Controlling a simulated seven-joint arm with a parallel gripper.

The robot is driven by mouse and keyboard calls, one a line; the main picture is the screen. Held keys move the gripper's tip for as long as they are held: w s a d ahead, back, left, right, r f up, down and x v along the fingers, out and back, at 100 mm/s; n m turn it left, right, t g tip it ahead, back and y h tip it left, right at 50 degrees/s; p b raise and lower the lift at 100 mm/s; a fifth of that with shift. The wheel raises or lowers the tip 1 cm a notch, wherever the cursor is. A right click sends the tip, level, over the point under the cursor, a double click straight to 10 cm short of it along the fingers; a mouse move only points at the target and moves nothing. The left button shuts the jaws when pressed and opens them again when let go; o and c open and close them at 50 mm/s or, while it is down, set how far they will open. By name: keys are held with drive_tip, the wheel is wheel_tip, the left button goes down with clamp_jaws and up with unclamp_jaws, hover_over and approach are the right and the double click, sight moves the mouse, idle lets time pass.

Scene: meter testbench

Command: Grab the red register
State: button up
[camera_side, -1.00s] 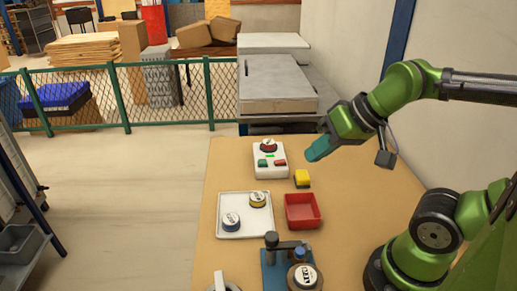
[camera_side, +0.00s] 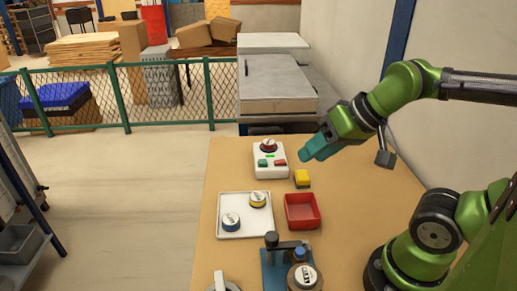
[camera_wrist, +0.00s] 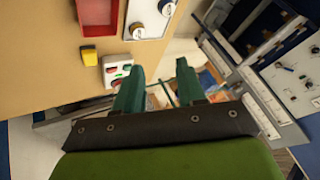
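The red register (camera_side: 268,145) is a round, red-rimmed dial. It sits at the far end of a white test box (camera_side: 258,174) with a green and a red button. My gripper (camera_side: 306,153) is in the air to the right of the register, apart from it. In the wrist view my gripper (camera_wrist: 158,80) has its two teal fingers spread, with nothing between them. The white box (camera_wrist: 109,60) shows left of the fingers there, and the left finger covers part of it.
A yellow block (camera_side: 302,178) and a red bin (camera_side: 302,211) lie right of centre. A blue fixture (camera_side: 272,268) with a post stands at the near edge.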

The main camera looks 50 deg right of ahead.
drive_tip(key=o, duration=0.6)
drive_tip(key=shift+o, duration=0.2)
drive_tip(key=n+g+h, duration=0.1)
drive_tip(key=g+h, duration=0.2)
hover_over(269, 141)
drive_tip(key=s, duration=0.3)
drive_tip(key=f, duration=1.5)
drive_tip(key=shift+a, duration=0.35)
drive_tip(key=shift+w+x, duration=0.2)
drive_tip(key=shift+x, duration=2.4)
